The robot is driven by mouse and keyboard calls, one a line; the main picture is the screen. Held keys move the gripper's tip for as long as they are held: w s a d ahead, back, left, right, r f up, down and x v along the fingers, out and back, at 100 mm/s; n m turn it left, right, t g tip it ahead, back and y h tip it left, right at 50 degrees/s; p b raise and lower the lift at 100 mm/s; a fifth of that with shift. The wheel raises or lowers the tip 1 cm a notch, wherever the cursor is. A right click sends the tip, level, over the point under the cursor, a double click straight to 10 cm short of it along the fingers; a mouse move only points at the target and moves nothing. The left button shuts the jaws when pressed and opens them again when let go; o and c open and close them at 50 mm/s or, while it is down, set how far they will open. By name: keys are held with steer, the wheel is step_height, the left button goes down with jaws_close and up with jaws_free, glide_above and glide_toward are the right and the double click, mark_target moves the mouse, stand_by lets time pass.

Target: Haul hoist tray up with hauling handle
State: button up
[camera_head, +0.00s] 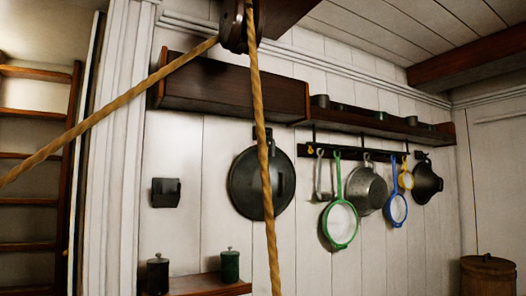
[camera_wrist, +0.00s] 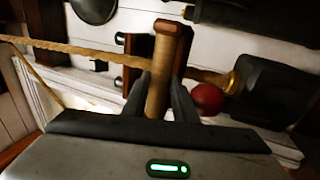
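A wooden cylindrical grip, which looks like the hauling handle (camera_wrist: 158,82), stands between the two dark fingers of my gripper (camera_wrist: 162,92) in the wrist view. The fingers lie close along both sides of it and appear closed on it. A tan rope (camera_wrist: 75,49) runs from the left toward the handle. In the head view the rope (camera_head: 110,121) slants up to a dark pulley block (camera_head: 234,28), and another length (camera_head: 264,150) hangs from it. I cannot make out the hoist tray in either view. My gripper is outside the head view.
A red ball-shaped knob (camera_wrist: 207,99) is just right of the fingers, near a brass-coloured piece (camera_wrist: 218,80). In the head view, pans and strainers hang on the wall below a shelf (camera_head: 365,122). A ladder (camera_head: 35,155) stands left and a barrel (camera_head: 488,275) lower right.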

steer(key=shift+m+h, duration=0.3)
steer(key=shift+h, duration=0.2)
steer(key=s+d+f, duration=0.1)
steer(key=s, duration=0.1)
steer(key=s+d+f, duration=0.3)
steer(key=s+d, duration=0.1)
steer(key=shift+s+f, duration=0.25)
steer(key=shift+c, duration=0.4)
steer(key=o, duration=0.4)
steer(key=shift+s+d+f, duration=0.15)
steer(key=shift+s+d, duration=0.05)
steer(key=shift+s, duration=0.1)
steer(key=shift+o, duration=0.2)
steer(key=shift+s+d, duration=0.1)
steer(key=shift+s, duration=0.3)
